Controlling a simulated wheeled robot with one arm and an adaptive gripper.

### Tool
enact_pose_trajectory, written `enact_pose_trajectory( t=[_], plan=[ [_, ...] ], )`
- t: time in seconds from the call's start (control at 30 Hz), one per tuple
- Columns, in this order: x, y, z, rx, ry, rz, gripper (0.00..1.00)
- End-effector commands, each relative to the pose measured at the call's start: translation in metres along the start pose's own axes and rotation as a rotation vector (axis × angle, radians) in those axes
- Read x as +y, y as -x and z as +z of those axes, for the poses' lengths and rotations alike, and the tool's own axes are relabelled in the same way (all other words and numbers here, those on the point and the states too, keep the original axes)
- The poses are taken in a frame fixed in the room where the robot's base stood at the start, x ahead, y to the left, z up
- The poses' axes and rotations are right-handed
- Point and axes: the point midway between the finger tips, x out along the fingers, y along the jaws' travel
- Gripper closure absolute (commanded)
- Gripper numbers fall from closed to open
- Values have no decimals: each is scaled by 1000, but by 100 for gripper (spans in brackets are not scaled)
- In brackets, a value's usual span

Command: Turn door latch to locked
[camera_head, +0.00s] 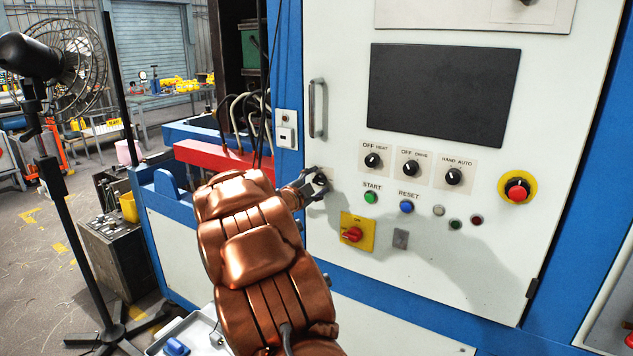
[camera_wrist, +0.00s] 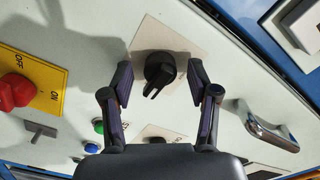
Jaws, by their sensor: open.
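The door latch is a black turn knob (camera_wrist: 160,70) on a beige square plate (camera_wrist: 182,42) on the white cabinet door. In the wrist view its pointed grip slants down and slightly left. My gripper (camera_wrist: 160,80) is open, with one finger on each side of the knob. I see a gap on both sides, and I cannot tell how deep the fingers reach. In the head view my gripper (camera_head: 321,181) is at the door's left edge, below the door handle, and hides the latch.
A metal door handle (camera_head: 317,108) stands out above the latch; it also shows in the wrist view (camera_wrist: 266,126). A red rotary switch (camera_head: 352,234) on a yellow plate sits below. Green (camera_head: 371,197) and blue (camera_head: 406,206) buttons lie to the right.

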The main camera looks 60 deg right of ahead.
Motion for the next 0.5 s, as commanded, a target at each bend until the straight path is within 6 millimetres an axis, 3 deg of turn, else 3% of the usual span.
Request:
enact_pose_trajectory(
  t=[0.2, 0.5],
  plan=[
    [0, 0, 0, 0, 0, -1, 41],
    [0, 0, 0, 0, 0, -1, 72]
  ],
)
